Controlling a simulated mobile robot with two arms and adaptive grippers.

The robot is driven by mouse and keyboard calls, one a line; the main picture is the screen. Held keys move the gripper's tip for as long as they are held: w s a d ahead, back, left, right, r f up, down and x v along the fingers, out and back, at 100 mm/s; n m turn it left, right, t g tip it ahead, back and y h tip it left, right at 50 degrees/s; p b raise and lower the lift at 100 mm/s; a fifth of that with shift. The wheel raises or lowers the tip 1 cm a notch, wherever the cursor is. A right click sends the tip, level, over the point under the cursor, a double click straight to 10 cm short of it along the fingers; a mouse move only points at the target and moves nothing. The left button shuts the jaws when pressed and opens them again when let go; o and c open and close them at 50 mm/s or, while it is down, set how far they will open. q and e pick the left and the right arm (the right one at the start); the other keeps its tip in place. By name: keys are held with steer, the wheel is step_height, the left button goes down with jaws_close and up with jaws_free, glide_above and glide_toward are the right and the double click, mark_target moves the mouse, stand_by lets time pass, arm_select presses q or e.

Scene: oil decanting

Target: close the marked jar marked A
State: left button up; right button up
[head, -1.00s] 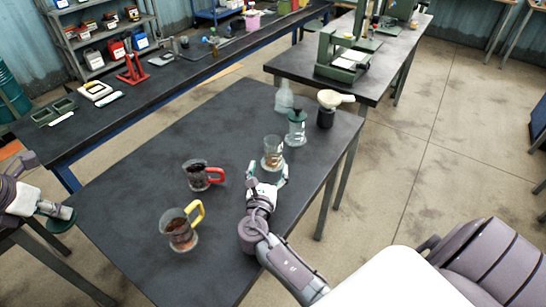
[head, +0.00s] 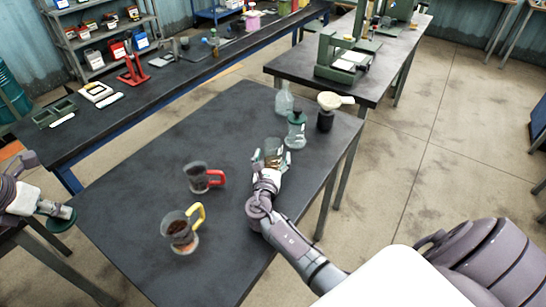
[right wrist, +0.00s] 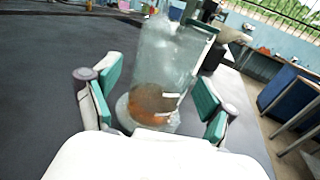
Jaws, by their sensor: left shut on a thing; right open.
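A clear glass jar (head: 273,148) with brown-orange liquid low inside stands on the near dark table. It also shows in the right wrist view (right wrist: 165,85), with a pale marking I cannot read as A. My right gripper (head: 270,166) is open, its teal fingers on either side of the jar with gaps showing in the right wrist view (right wrist: 155,100). My left gripper (head: 58,211) is at the far left, away from the jar, shut on a dark green round lid (head: 62,223).
Behind the jar stand a glass jar with a dark green top (head: 296,132), a clear bottle (head: 284,100) and a dark container (head: 326,120) under a cream scoop-like piece (head: 330,99). Red-handled (head: 198,178) and yellow-handled (head: 180,233) jugs stand left of my right arm. The table's middle is clear.

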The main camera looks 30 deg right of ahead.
mark_target(274, 150)
steer(key=shift+w+d, duration=0.1)
steer(key=shift+w, duration=0.05)
arm_select(q)
steer(key=shift+s+a+r, duration=0.1)
arm_select(e)
steer(key=shift+c, duration=0.3)
steer(key=c, duration=1.3)
steer(key=shift+r, duration=0.1)
steer(key=shift+r, duration=0.95)
arm_select(q)
steer(key=shift+r, duration=0.1)
arm_select(e)
steer(key=shift+s+d+r, duration=0.1)
steer(key=shift+s+r, duration=0.1)
steer(key=shift+r, duration=0.4)
steer(key=shift+s+d+r, duration=0.1)
steer(key=shift+s+r, duration=0.05)
steer(key=shift+r, duration=0.45)
arm_select(q)
steer(key=shift+r+p, duration=0.3)
steer(key=shift+p, duration=0.1)
arm_select(e)
steer(key=shift+s+d+r, duration=1.05)
steer(key=shift+s+r, duration=0.05)
steer(key=shift+s, duration=0.35)
steer(key=shift+s+d+r, duration=1.05)
steer(key=shift+s, duration=0.45)
steer(key=shift+s+d+r, duration=1.05)
steer(key=shift+s+r, duration=0.05)
steer(key=shift+s, duration=0.35)
